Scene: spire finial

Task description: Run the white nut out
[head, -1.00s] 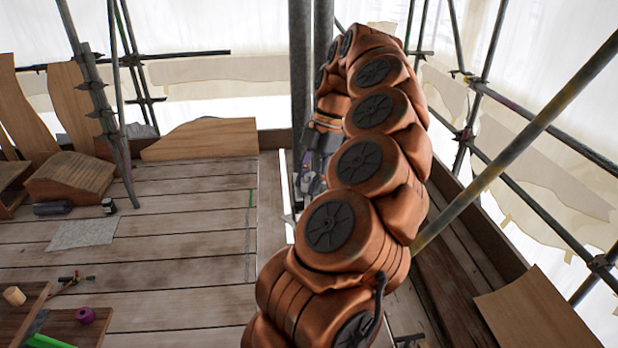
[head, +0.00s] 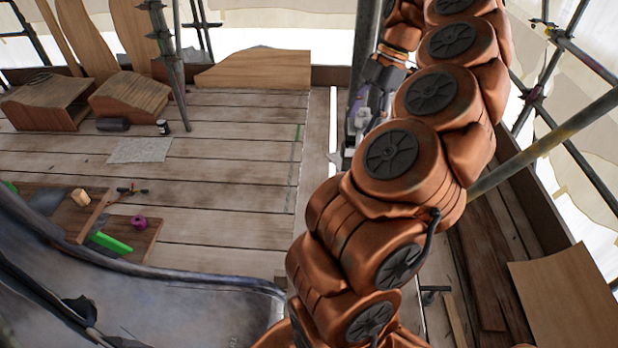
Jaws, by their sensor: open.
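I cannot make out the white nut in the head view. My gripper (head: 358,128) is at the far end of my orange arm, low beside a dark upright post. It is small in the picture and partly covered by my arm links. It is open, and I see nothing held in it. What lies directly in front of its fingers is hidden.
Scaffold poles (head: 560,140) stand at the right. A leaning wooden panel (head: 565,295) is at the lower right. The plank floor (head: 230,165) is mostly clear.

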